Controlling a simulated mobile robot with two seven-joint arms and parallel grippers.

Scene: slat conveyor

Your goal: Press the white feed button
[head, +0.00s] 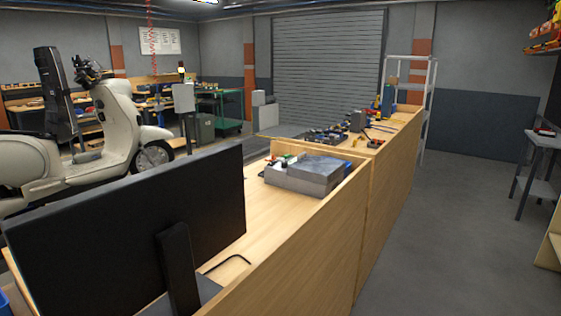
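I cannot make out a white feed button in the head view. A grey box on a post (184,98) stands beyond the bench, near the scooter, with a small lit lamp (181,70) above it. No button can be made out on the side of the box that faces me. Neither of my grippers is in view.
A long wooden bench (290,262) runs from the front into the distance, with a black monitor (125,235) at its near end and a grey case (305,175) farther along. A cream scooter (105,140) stands left. Grey floor (460,220) is clear on the right.

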